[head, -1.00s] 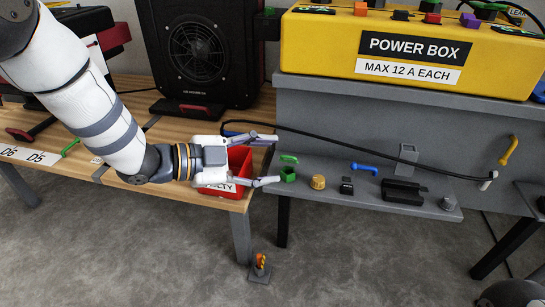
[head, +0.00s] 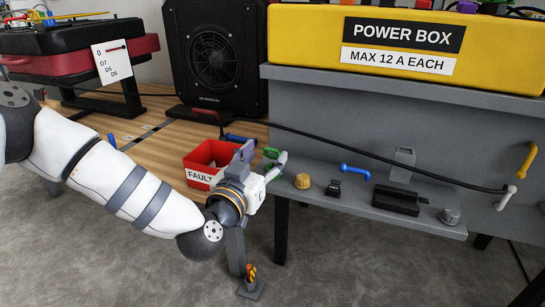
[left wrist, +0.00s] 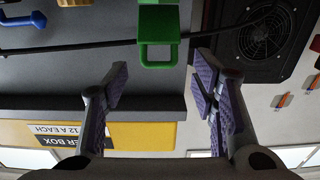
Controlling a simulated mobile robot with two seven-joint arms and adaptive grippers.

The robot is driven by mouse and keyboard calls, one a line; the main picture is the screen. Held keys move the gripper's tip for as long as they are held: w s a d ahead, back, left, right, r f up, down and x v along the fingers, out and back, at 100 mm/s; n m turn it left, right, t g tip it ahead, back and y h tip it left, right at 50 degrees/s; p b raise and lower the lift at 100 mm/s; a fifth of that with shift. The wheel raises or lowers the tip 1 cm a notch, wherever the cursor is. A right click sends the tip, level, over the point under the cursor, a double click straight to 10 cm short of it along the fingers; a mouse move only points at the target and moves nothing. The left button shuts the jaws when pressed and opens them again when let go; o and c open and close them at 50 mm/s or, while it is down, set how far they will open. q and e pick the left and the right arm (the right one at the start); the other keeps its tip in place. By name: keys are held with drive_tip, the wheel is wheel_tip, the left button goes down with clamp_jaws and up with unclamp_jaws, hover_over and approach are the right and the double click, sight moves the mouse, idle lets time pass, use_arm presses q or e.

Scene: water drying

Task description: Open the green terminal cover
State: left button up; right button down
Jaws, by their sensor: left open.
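The green terminal cover (head: 271,153) shows at the left end of the grey shelf, partly hidden by my left gripper. In the left wrist view the green cover (left wrist: 158,22) is a block with a square loop handle, at the top centre. My left gripper (head: 262,162) is in front of it, fingers pointing toward the panel. In the left wrist view its two purple-padded fingers (left wrist: 161,85) are wide apart with nothing between them. The loop lies beyond the fingertips, in line with the gap. My right gripper is not in view.
A red bin (head: 205,152) stands left of the gripper on the wooden table (head: 150,150). A black cable (head: 370,150) crosses behind. The yellow power box (head: 300,40) is above.

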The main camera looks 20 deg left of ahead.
sight(270, 150)
use_arm(q)
drive_tip(key=w, duration=0.3)
drive_tip(key=shift+f+b, duration=0.15)
drive_tip(key=shift+b, duration=0.2)
drive_tip(key=shift+w+d, duration=0.1)
drive_tip(key=shift+w, duration=0.2)
drive_tip(key=shift+r, duration=0.2)
